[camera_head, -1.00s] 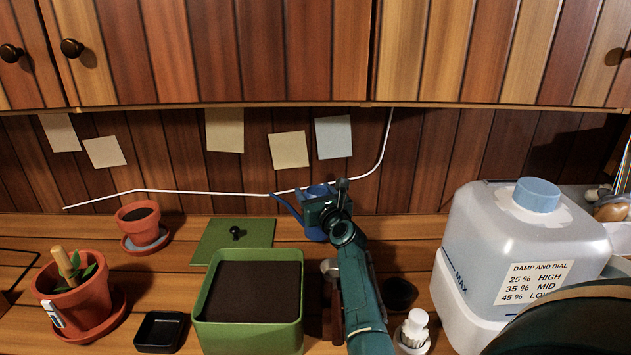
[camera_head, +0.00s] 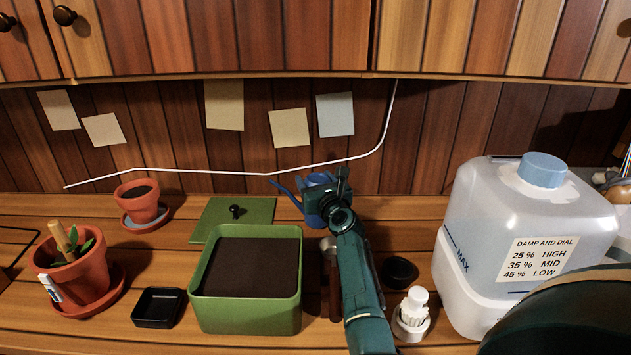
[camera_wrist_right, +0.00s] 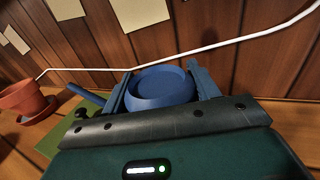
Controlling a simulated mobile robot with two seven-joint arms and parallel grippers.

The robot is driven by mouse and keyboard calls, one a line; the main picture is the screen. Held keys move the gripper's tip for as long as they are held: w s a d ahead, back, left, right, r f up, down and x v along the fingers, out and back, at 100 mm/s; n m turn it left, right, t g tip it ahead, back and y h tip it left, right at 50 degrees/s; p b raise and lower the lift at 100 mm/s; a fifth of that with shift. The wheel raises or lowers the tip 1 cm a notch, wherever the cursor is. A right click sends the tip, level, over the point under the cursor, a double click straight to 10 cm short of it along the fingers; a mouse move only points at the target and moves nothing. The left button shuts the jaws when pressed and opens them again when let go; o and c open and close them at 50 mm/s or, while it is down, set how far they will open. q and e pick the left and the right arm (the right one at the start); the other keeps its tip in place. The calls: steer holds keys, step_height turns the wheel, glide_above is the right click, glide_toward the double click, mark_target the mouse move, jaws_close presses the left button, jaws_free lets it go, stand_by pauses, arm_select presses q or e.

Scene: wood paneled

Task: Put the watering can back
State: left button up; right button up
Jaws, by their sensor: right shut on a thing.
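The blue watering can (camera_head: 317,180) is at the back of the wooden counter, near the wall, its thin spout pointing left. My right gripper (camera_head: 328,192) is shut on it from the front. In the right wrist view, the round blue body of the can (camera_wrist_right: 162,86) sits between the two blue fingers of my right gripper (camera_wrist_right: 160,92), with the spout to the left. The arm and gripper hide part of the can and its base, so I cannot tell whether it touches the counter. My left gripper is not in view.
A green planter box (camera_head: 245,315) with soil and a green lid (camera_head: 258,212) are left of my arm. Potted plants stand farther left. A black cup (camera_head: 400,271), a white bottle (camera_head: 412,318) and a large water tank (camera_head: 500,220) stand right. A white cable (camera_head: 200,171) runs along the wall.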

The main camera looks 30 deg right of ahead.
steer(key=o, duration=1.6)
steer(key=shift+c, duration=0.2)
steer(key=shift+o, duration=1.3)
steer(key=shift+f, duration=0.15)
steer(key=shift+o, duration=0.4)
steer(key=shift+f, duration=0.2)
steer(key=shift+o, duration=1.2)
steer(key=shift+r, duration=0.1)
